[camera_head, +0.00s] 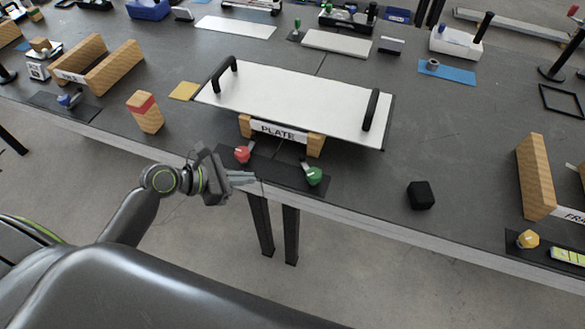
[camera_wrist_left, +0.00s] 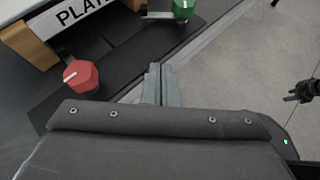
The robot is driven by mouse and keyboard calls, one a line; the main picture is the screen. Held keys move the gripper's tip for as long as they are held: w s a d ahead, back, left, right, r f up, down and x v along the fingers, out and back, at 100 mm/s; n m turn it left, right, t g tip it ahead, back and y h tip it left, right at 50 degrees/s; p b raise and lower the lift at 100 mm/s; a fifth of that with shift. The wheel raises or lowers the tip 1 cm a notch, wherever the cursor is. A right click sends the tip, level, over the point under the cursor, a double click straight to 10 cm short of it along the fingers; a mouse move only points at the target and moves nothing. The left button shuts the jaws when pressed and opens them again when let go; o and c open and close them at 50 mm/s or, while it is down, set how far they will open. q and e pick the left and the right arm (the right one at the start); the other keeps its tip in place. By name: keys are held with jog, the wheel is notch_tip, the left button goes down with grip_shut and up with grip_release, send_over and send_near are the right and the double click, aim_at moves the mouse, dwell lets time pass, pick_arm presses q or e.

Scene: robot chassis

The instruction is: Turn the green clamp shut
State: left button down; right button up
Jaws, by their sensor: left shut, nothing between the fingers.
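The green clamp (camera_head: 314,176) sits on the dark strip at the table's front edge, to the right below the white plate (camera_head: 290,103). It also shows at the top of the left wrist view (camera_wrist_left: 184,8), partly cut off by the frame. A red clamp (camera_head: 242,154) with a white mark sits left of it, and also shows in the left wrist view (camera_wrist_left: 80,76). My left gripper (camera_head: 254,178) is shut and empty, near the table edge between the two clamps. Its fingertips (camera_wrist_left: 161,68) point toward the green clamp and appear apart from it.
The plate rests on wooden blocks (camera_head: 315,144) with a "PLATE" label. A black cube (camera_head: 420,195) lies on the table to the right. A wooden block with a red band (camera_head: 145,112) stands at left. The table between green clamp and cube is clear.

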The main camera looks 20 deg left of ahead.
pick_arm(q)
send_near(293, 176)
jog(key=shift+n, duration=0.3)
jog(key=x, duration=0.5)
jog(key=shift+r, duration=0.2)
jog(key=shift+w+d, duration=1.5)
pick_arm(e)
jog(key=shift+s+f, duration=0.15)
jog(key=shift+s, duration=0.25)
